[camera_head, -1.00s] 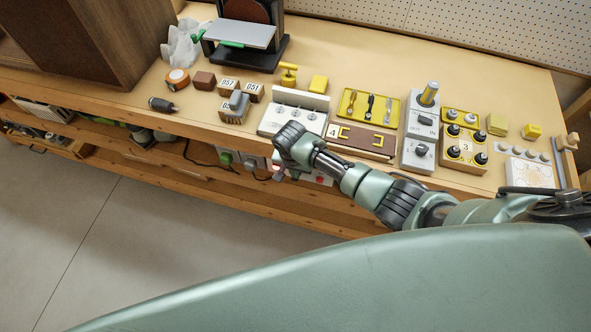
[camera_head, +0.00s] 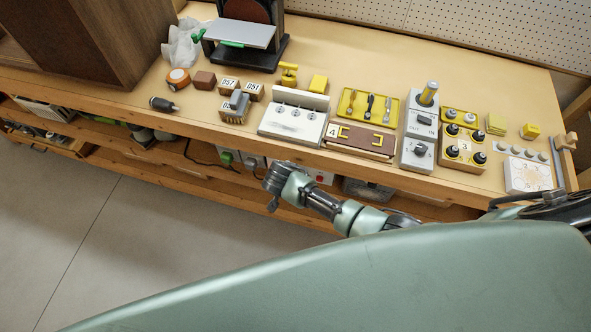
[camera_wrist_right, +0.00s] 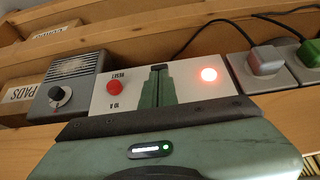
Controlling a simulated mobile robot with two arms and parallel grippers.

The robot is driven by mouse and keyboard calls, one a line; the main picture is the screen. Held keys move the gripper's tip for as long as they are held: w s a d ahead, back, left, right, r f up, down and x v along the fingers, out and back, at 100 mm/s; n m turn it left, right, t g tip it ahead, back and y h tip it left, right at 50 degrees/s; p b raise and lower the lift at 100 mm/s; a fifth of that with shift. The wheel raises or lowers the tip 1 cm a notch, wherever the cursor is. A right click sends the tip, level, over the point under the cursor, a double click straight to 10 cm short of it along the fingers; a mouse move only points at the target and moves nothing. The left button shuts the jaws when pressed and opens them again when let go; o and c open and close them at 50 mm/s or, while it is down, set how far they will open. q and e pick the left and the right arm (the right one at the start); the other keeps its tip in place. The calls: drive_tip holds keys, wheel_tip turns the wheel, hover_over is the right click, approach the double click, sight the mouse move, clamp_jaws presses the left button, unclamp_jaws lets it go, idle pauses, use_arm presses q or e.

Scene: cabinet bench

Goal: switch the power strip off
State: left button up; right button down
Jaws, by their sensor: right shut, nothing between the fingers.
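The power strip is under the bench front. In the right wrist view its white panel (camera_wrist_right: 190,92) has a glowing red round light (camera_wrist_right: 208,75), and plugs sit at the right. A dark piece shows just beyond my fingertips; I cannot tell whether it is a switch. In the head view the strip (camera_head: 252,160) is partly hidden by my right arm. My right gripper (camera_head: 272,206) is shut and empty; its green fingers (camera_wrist_right: 158,80) lie over the panel between a red button (camera_wrist_right: 115,86) and the light. Contact cannot be told. My left gripper is not in view.
A grey box with a black knob (camera_wrist_right: 60,95) stands beside the panel. Grey and green plugs (camera_wrist_right: 267,58) with black cords are at the other side. The bench top (camera_head: 150,85) above carries several fixtures. The floor in front is clear.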

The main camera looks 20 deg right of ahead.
drive_tip(key=shift+s+a+f+t+h+b, duration=0.15)
drive_tip(key=shift+s+f+t+h+b, duration=0.15)
drive_tip(key=shift+f+t+h+b, duration=0.4)
drive_tip(key=shift+w+r, duration=0.1)
drive_tip(key=shift+r, duration=0.1)
drive_tip(key=shift+w+d+r, duration=0.25)
drive_tip(key=shift+w+d, duration=0.15)
drive_tip(key=shift+w, duration=0.1)
drive_tip(key=shift+r, duration=0.1)
